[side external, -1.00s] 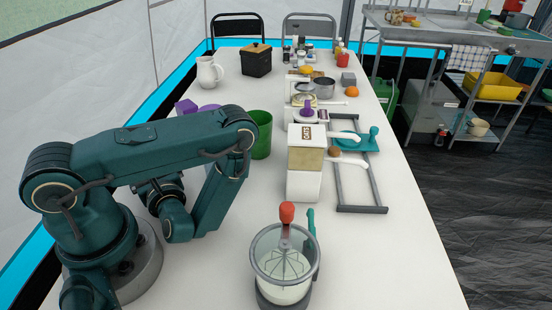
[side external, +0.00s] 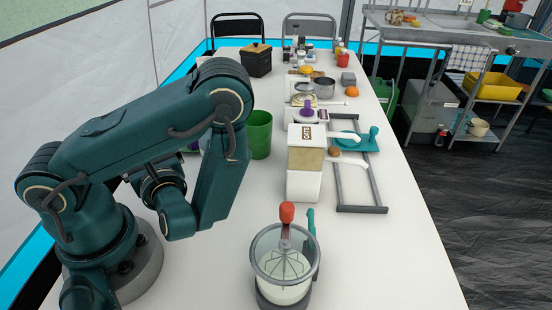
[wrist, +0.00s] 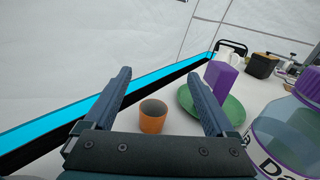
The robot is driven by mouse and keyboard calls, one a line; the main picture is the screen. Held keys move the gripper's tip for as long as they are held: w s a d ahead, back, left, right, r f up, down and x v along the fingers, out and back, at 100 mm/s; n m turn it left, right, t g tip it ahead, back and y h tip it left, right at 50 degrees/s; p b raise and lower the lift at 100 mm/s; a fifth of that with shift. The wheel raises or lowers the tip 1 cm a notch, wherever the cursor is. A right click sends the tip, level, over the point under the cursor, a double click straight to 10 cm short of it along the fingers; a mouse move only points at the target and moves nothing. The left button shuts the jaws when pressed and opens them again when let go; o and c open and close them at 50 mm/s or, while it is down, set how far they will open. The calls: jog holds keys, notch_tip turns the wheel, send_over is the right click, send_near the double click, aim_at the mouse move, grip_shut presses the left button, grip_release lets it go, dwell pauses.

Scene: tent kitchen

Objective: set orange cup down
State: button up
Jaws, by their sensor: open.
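The orange cup (wrist: 153,117) stands upright on the white table in the wrist view, with its open top showing. My gripper (wrist: 158,72) is open, one finger on each side of the cup in the picture. A gap shows between the cup and each finger, and nothing is held. In the side external view my arm hides the cup and the gripper.
A large clear jar (wrist: 285,135) with a purple lid is close at right. A green cup (side external: 259,134) and white dispenser (side external: 304,165) stand mid-table.

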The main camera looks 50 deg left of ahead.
jog(key=shift+o, duration=0.4)
jog(key=shift+r, duration=0.4)
jog(key=shift+s, duration=0.1)
